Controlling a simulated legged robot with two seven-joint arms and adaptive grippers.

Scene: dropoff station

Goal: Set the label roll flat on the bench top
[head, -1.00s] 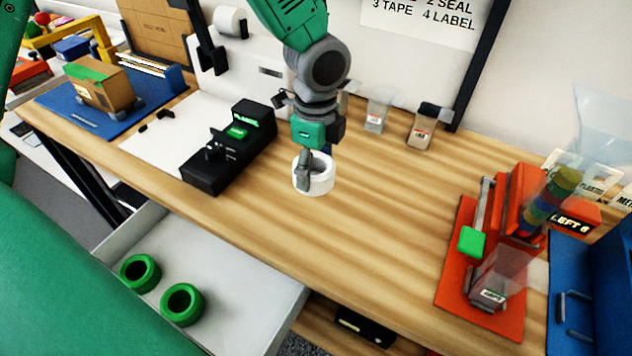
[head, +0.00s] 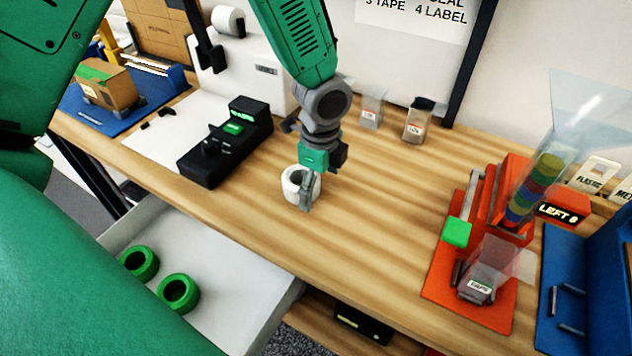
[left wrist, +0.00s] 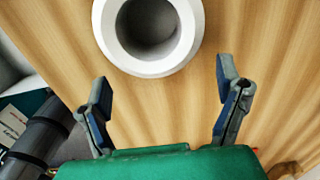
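The white label roll (head: 293,187) lies flat on the wooden bench top (head: 370,240), with its hole facing up, right of the black device. In the left wrist view the roll (left wrist: 112,38) sits just beyond the fingertips, with bare wood around it. My left gripper (head: 306,197) is low over the bench at the roll's right side and covers part of it in the head view. In the left wrist view the left gripper (left wrist: 165,85) has its fingers wide apart with nothing between them. My right gripper is not in view.
A black device (head: 225,145) with a green-lit display stands left of the roll. An orange dispenser (head: 470,280) stands at right, beside a blue bin (head: 610,285). An open white drawer (head: 225,290) holds two green rings (head: 178,293). The middle of the bench is clear.

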